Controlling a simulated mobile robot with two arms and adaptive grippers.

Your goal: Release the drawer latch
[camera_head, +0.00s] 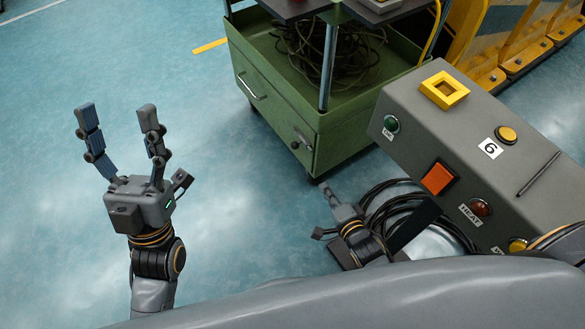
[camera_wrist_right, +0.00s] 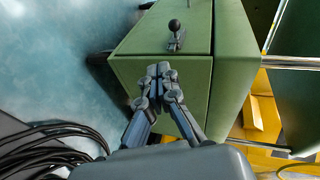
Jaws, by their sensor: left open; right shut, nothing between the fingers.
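The green cart (camera_head: 272,100) stands on the floor ahead. The drawer latch (camera_head: 298,141), a small lever with a dark ball knob, sits on the cart's near end. In the right wrist view the latch (camera_wrist_right: 175,36) shows on the green panel (camera_wrist_right: 140,40), just beyond my fingertips. My right gripper (camera_head: 325,186) is shut and empty below and to the right of the latch; it also shows in the right wrist view (camera_wrist_right: 158,72), apart from the knob as far as I can tell. My left gripper (camera_head: 117,107) is open and empty over bare floor, far left of the cart.
A grey control box (camera_head: 455,150) with buttons and lamps stands at right, close to my right arm. Black cables (camera_head: 390,200) lie beside that arm. Coiled cables (camera_head: 335,50) fill the cart's open shelf. Yellow barriers (camera_head: 500,40) stand behind. The floor at left is clear.

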